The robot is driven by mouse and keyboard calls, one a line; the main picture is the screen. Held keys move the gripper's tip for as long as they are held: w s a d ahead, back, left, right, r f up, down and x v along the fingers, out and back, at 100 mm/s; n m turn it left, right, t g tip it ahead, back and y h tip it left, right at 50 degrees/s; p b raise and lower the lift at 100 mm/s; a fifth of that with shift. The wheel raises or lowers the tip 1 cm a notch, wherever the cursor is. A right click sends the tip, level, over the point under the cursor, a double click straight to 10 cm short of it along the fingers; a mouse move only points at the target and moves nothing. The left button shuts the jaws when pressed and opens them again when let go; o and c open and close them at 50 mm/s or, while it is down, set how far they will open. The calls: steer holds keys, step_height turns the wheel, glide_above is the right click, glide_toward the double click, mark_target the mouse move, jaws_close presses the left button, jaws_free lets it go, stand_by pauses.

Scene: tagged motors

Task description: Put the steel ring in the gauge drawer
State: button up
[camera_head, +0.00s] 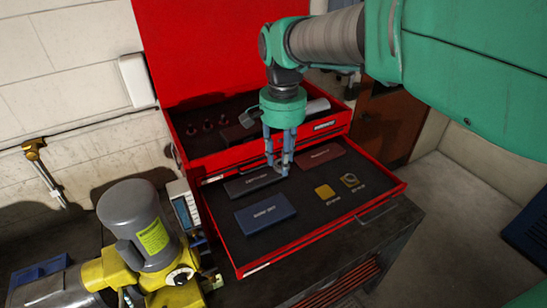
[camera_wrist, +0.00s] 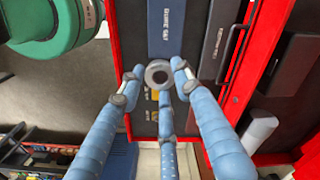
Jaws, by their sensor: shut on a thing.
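My gripper (camera_head: 280,160) has three blue fingers and is shut on the steel ring (camera_wrist: 158,74), a grey ring with a dark hole. In the wrist view the ring sits between the fingertips of my gripper (camera_wrist: 157,78). In the head view the fingers partly hide it. The open red drawer (camera_head: 312,245) with a dark lining lies below my gripper. The ring appears above the drawer's middle, near a dark case (camera_head: 253,183); I cannot tell whether it touches anything.
The upper red tray (camera_head: 262,148) and raised lid stand behind. A yellow and grey motor (camera_head: 145,235) stands at left. The lining's front middle is bare.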

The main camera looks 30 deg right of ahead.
steer(key=s+d+f+m+p, duration=0.1)
steer(key=s+d+f+m, duration=0.25)
steer(key=s+d, duration=0.75)
step_height(320, 180, down, 10)
steer(key=s+a, duration=0.1)
steer(key=s, duration=0.1)
steer(key=shift+s+a+f, duration=0.25)
steer(key=shift+s+a, duration=0.1)
steer(key=p, duration=0.2)
glide_above(325, 192)
steer(key=shift+f, duration=0.7)
steer(key=shift+f, duration=1.8)
steer(key=shift+f, duration=0.25)
